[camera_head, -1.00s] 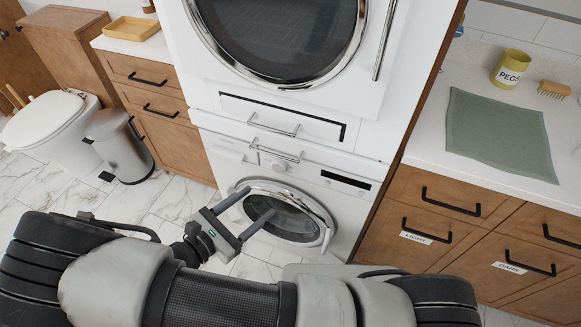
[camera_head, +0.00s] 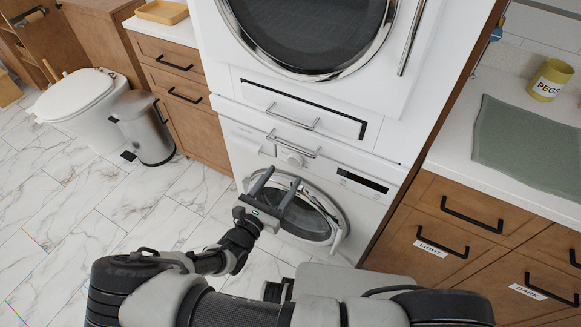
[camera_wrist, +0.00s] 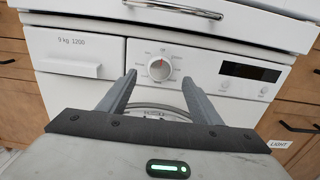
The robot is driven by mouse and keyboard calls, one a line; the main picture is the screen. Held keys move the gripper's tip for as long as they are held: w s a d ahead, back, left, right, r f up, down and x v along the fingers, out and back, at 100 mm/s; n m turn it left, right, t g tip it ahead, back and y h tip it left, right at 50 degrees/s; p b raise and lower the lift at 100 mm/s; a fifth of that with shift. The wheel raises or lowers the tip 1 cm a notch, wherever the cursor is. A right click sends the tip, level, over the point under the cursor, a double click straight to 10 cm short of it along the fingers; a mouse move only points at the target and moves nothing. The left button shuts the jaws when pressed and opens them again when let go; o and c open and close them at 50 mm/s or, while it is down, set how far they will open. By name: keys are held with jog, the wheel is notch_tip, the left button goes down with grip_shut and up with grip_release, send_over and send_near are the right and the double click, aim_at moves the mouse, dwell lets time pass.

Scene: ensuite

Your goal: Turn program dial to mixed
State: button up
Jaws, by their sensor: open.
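The program dial (camera_wrist: 159,68) is a round knob with small markings around it on the white washing machine's front panel. It sits near the middle of the wrist view, and it also shows small in the head view (camera_head: 296,159) below a silver bar handle. The printed words around it are too small to read. My gripper (camera_wrist: 157,88) is open and empty, its two fingers pointing toward the panel on either side of and below the dial, apart from it. In the head view my gripper (camera_head: 281,181) is in front of the washer door (camera_head: 308,221).
A silver bar handle (camera_wrist: 172,9) juts out above the dial. The detergent drawer (camera_wrist: 70,67) is at left, the dark display (camera_wrist: 250,72) at right. Wooden cabinets (camera_head: 447,240) flank the machine. A grey bin (camera_head: 142,127) and toilet stand at left on open tiled floor.

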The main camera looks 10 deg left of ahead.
aim_at(294, 162)
jog(key=shift+x, duration=2.8)
jog(key=c, duration=1)
jog(key=shift+c, duration=0.2)
